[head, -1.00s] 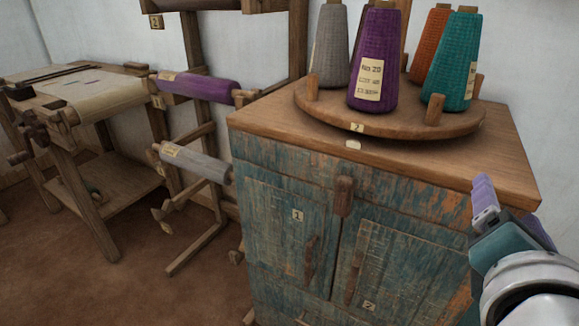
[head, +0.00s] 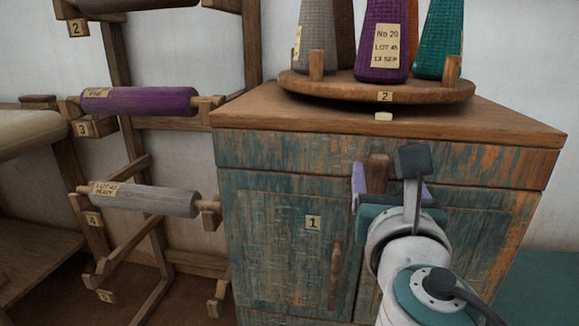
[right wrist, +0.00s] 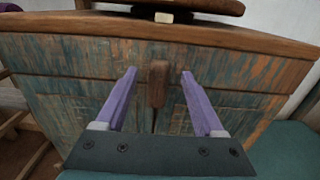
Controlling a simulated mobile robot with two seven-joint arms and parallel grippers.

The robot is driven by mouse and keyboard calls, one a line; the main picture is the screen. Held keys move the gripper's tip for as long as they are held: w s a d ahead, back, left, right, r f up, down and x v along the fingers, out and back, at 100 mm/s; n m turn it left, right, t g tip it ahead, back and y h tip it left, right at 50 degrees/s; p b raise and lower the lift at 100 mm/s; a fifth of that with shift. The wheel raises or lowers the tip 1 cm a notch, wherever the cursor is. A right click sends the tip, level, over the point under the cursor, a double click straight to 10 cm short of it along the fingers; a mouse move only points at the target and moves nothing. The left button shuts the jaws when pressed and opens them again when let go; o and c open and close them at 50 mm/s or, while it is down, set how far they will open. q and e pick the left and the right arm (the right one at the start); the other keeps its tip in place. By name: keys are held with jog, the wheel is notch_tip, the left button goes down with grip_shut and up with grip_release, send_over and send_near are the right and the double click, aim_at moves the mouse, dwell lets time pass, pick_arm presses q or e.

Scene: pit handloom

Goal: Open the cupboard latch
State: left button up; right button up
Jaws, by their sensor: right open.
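The cupboard (head: 272,240) has worn blue-green doors and a brown wooden top. Its latch (head: 377,172) is a small upright wooden block at the top of the seam between the two doors. It also shows in the right wrist view (right wrist: 158,84). My right gripper (head: 388,182) is open in front of the latch, and its wrist hides the latch's lower part and much of the right door in the head view. In the right wrist view the two purple fingers (right wrist: 159,74) stand apart, one each side of the latch, with gaps. My left gripper is not in view.
A round wooden stand (head: 430,90) with several yarn cones sits on the cupboard top. The left door has an upright wooden handle (head: 335,272). A wooden rack with a purple roll (head: 140,100) and a grey roll (head: 145,199) stands to the left.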

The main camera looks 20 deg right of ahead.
jog(key=shift+x, duration=1.4)
grip_shut()
